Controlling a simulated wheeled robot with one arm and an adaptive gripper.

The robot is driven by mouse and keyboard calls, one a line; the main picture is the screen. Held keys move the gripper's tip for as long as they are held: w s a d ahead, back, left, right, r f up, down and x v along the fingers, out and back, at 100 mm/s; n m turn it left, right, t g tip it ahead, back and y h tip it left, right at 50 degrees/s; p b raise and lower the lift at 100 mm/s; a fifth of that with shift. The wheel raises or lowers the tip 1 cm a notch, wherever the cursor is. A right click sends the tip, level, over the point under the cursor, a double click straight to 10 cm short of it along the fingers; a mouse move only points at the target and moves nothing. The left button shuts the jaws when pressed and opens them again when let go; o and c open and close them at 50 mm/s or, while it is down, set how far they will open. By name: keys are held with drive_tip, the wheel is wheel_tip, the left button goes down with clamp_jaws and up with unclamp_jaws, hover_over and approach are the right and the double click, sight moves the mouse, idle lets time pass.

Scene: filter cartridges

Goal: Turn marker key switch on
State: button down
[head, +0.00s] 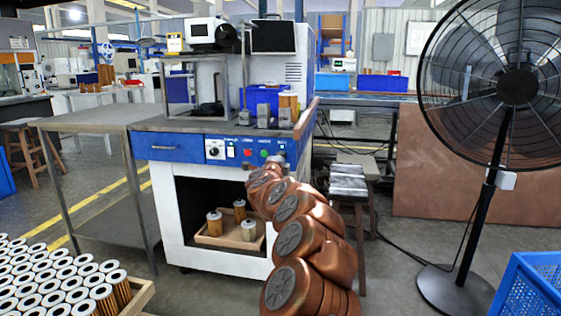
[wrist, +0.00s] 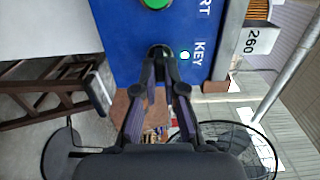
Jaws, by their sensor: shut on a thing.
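The marking machine's blue control panel (head: 200,151) faces me in the head view, and its right end shows close up and turned sideways in the wrist view (wrist: 125,40). The key switch (wrist: 159,47) is a dark round piece beside the white KEY label (wrist: 199,52). A small pale dot (wrist: 184,55) lies between switch and label. My gripper (wrist: 161,60) is shut on the key switch, its two dark fingers pinching it at the panel. The fingers hide most of the key, so its turn angle cannot be told. In the head view my arm covers that spot.
A green button (wrist: 155,3) is near the fingers. A stool (head: 350,185) stands right of my arm, and a large fan (head: 517,88) further right. Cartridges (head: 60,275) fill a tray at front left.

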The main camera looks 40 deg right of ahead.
drive_tip(key=shift+f, duration=0.15)
drive_tip(key=c, duration=1.3)
unclamp_jaws()
drive_tip(key=shift+o, duration=0.2)
drive_tip(key=shift+s+a, duration=0.1)
drive_tip(key=v, duration=1.1)
drive_tip(key=shift+s+a, duration=0.2)
drive_tip(key=shift+a, duration=0.1)
